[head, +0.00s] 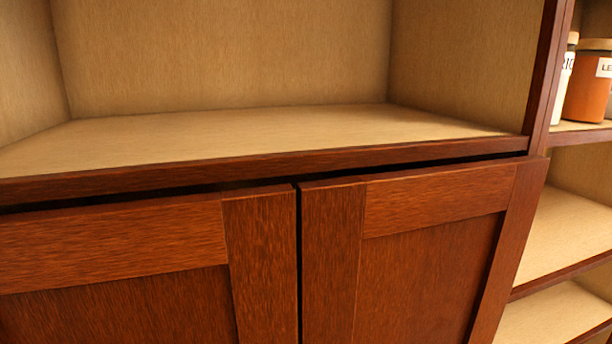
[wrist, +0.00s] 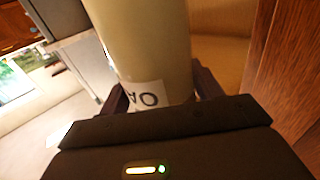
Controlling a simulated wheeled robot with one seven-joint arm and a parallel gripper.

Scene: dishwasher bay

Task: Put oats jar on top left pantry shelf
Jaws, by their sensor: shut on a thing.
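The jar's far end is cut off by the frame. The head view shows an empty, light wood shelf (head: 250,135) above two closed doors; I cannot tell whether it is the top left one. Neither my gripper nor the oats jar shows in the head view.
To the right in the head view, a white jar (head: 562,85) and an orange jar (head: 588,88) stand on another shelf, with empty shelves (head: 565,230) below. Reddish wood (wrist: 290,75) rises close to the right of my gripper in the wrist view.

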